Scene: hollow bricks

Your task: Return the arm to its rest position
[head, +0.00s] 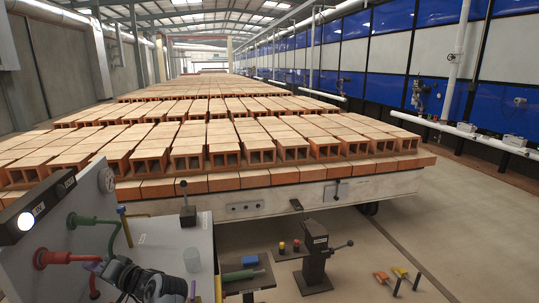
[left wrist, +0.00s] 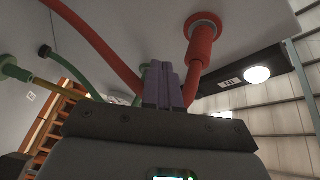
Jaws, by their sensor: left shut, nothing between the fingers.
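My left gripper (head: 92,267) is low at the left of the head view, in front of a grey panel (head: 70,235) with hoses. Its purple fingers also show in the left wrist view (left wrist: 160,82). They are pressed together with nothing between them. My left arm's dark links lie just right of the fingers in the head view. My right gripper is not in view.
A red hose fitting (head: 42,259) and a green hose (head: 105,222) stick out close to my left gripper. Rows of hollow bricks (head: 225,155) lie on a long bed behind. A black lever stand (head: 316,255) is right.

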